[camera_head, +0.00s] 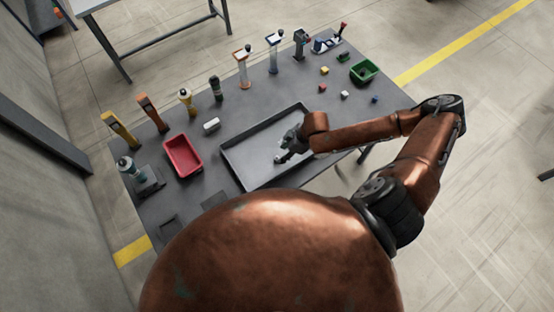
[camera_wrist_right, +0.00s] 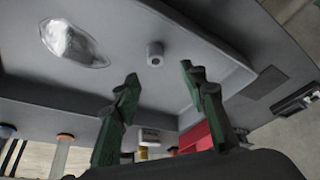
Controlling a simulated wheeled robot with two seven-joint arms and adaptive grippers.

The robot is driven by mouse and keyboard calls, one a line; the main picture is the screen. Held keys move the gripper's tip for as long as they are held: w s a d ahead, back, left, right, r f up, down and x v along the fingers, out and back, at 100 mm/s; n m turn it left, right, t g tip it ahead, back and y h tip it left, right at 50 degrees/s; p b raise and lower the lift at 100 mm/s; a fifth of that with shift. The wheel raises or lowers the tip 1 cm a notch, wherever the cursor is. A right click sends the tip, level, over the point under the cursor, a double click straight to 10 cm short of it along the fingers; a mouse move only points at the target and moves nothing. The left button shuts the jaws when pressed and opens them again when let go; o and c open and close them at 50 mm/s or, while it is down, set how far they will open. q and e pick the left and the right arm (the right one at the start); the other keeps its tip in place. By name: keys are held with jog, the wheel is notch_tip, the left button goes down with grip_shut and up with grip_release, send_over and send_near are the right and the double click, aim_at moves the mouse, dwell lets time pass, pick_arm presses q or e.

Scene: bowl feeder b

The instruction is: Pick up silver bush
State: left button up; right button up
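The silver bush (camera_wrist_right: 155,53), a small grey cylinder with a hole in its end, shows in the right wrist view on the surface of the grey tray (camera_head: 236,169). My right gripper (camera_wrist_right: 159,74) has its two green fingers spread apart, with nothing between them. The bush lies just beyond the fingertips, roughly centred between them and apart from them. In the head view my right gripper (camera_head: 284,157) is over the tray, and I cannot make out the bush there. My left gripper is in neither view.
A shiny silver oval object (camera_wrist_right: 74,43) is also on the tray. A red bin (camera_head: 183,156) stands left of the tray, a green bin (camera_head: 364,71) at the right. Several tools line the far edge of the table, with small coloured blocks near the green bin.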

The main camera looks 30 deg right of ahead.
aim_at(278, 158)
jog(key=x, duration=0.7)
jog(key=shift+w+d+f+p, duration=0.1)
jog(key=shift+d+f+p, duration=0.2)
jog(key=shift+f, duration=0.05)
grip_shut()
